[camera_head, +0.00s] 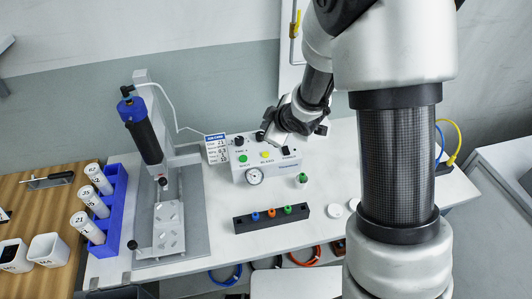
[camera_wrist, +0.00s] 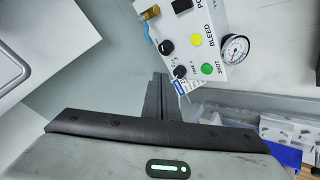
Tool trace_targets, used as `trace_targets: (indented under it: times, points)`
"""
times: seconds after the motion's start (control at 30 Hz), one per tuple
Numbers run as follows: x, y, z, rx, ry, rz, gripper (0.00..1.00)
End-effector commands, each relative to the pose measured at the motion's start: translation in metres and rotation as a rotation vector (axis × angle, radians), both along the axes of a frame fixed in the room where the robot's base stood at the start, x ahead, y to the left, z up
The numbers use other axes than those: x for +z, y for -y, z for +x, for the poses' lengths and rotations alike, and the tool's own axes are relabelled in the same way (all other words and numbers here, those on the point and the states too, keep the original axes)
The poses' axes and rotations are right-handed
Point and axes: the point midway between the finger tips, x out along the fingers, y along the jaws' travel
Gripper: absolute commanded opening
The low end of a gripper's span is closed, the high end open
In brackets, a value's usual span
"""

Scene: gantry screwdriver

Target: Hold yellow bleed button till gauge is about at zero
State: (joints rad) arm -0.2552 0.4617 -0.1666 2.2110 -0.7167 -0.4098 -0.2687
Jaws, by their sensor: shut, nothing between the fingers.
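The yellow bleed button (camera_head: 265,155) sits on the sloped face of a white control box (camera_head: 240,172). The wrist view shows the button (camera_wrist: 196,40) uncovered, beside the word BLEED. The round white gauge (camera_head: 254,176) is on the box front below the buttons; it also shows in the wrist view (camera_wrist: 235,48), its needle too small to read surely. My gripper (camera_head: 271,138) is by the box's upper right part, over its back edge, and appears apart from the yellow button. Its dark fingers (camera_wrist: 160,82) are shut and empty in the wrist view.
A green button (camera_head: 243,158) and black knobs (camera_head: 239,141) share the panel. A display card (camera_head: 216,148) stands left of the box. A black block with colored fittings (camera_head: 271,218) lies in front. A screwdriver gantry (camera_head: 145,130) and blue rack (camera_head: 116,205) stand left.

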Motion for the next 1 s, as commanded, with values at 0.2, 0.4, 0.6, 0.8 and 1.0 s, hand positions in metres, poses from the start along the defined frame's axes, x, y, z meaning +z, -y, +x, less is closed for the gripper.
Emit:
trace_targets:
  times: [0.2, 0.4, 0.6, 0.8, 1.0]
  points:
    - [-0.010, 0.000, 0.000, -0.001, -0.001, 0.000, 0.00]
    - [-0.033, 0.000, -0.001, -0.002, -0.002, 0.000, 0.00]
    - [-0.062, 0.000, 0.000, -0.001, -0.002, -0.001, 0.00]
    - [-0.085, 0.000, 0.000, -0.002, -0.001, 0.001, 0.00]
    - [-0.089, 0.000, 0.000, -0.001, -0.001, 0.000, 0.00]
